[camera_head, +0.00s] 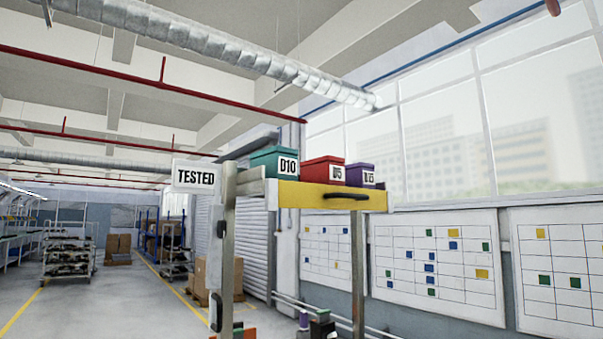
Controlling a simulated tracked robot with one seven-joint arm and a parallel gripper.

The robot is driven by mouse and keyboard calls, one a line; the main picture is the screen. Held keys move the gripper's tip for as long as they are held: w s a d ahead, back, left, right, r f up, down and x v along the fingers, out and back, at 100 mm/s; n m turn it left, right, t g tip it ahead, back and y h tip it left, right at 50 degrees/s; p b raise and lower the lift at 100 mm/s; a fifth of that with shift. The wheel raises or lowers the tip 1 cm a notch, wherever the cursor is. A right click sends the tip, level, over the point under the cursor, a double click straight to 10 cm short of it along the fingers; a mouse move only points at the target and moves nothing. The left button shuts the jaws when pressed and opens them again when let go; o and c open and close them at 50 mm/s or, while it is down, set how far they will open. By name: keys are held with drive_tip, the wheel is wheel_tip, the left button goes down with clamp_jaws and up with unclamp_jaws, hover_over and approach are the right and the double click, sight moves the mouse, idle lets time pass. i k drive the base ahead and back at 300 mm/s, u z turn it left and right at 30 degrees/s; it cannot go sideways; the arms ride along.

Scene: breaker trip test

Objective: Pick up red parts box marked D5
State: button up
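The red parts box (316,173) stands upright on the top of a rack, between two other boxes. The white label on its right-hand face appears to read D5. Its base is hidden behind the yellow front edge of the top shelf (300,195). My gripper does not show in this view.
A teal box marked D10 (268,162) stands left of the red one, and a purple box (354,170) stands close on its right. The yellow front has a black handle (346,196). Grey rack posts (228,250) and a TESTED sign (196,176) are at left. Open floor lies further left.

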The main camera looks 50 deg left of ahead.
sight(328, 170)
drive_tip(key=u, duration=0.05)
drive_tip(key=k, duration=1.1)
drive_tip(key=u, duration=1)
drive_tip(key=i, duration=0.75)
drive_tip(key=u, duration=0.15)
